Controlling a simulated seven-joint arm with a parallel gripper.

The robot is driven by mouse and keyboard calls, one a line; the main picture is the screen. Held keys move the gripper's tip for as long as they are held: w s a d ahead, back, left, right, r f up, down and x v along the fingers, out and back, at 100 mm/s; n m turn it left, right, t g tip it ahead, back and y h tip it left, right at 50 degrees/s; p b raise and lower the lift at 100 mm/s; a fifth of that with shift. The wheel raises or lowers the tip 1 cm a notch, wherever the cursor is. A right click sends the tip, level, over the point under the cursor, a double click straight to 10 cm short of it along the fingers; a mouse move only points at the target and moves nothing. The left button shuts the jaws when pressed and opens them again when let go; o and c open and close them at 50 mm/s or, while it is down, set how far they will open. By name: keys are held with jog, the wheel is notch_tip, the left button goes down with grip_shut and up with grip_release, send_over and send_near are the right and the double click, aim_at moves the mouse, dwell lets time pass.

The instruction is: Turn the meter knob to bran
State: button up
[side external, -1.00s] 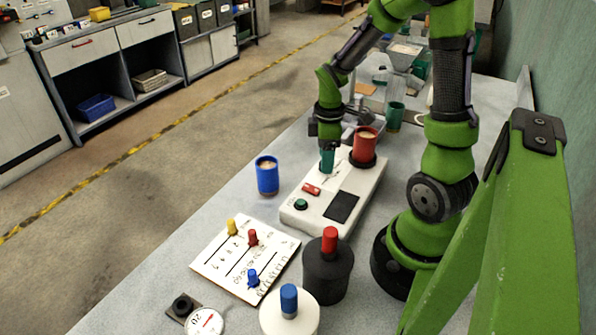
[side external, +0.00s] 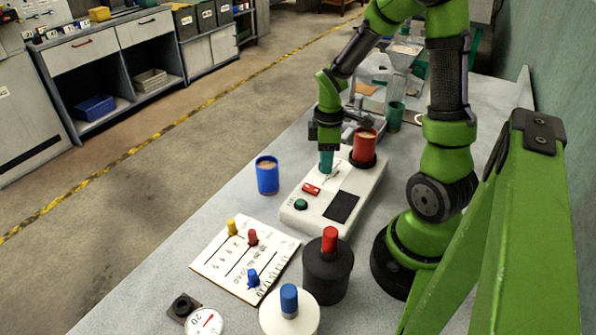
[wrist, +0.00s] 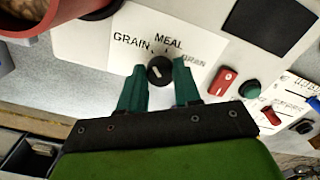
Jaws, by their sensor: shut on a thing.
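The white meter (side external: 310,215) lies on the bench with a dark screen, a red switch and a green button. In the wrist view its dark round knob (wrist: 160,70) has a short pale mark, and a white label (wrist: 205,50) around it reads GRAIN, MEAL and, partly covered by a finger, BRAN. My gripper (wrist: 160,78) points down at the meter with its teal fingers on either side of the knob, shut on it. I cannot tell surely which word the mark points to. In the side view my gripper (side external: 327,172) hides the knob.
A red cup (side external: 364,150) of grain stands at the meter's far end, close to my gripper. A blue cup (side external: 267,178) stands left of the meter. A white slider board (side external: 215,262) and red- and blue-topped canisters (side external: 328,272) stand nearer the camera.

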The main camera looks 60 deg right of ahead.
jog(key=shift+m, duration=0.3)
jog(key=m, duration=0.3)
jog(key=shift+m, duration=0.4)
jog(key=m, duration=0.4)
jog(key=shift+a+m, duration=0.1)
jog(key=shift+m, duration=0.2)
jog(key=m, duration=0.8)
jog(key=shift+m, duration=0.3)
jog(key=shift+r, duration=0.1)
jog(key=o, duration=1.1)
jog(key=shift+c, duration=0.2)
notch_tip(320, 180, up, 17)
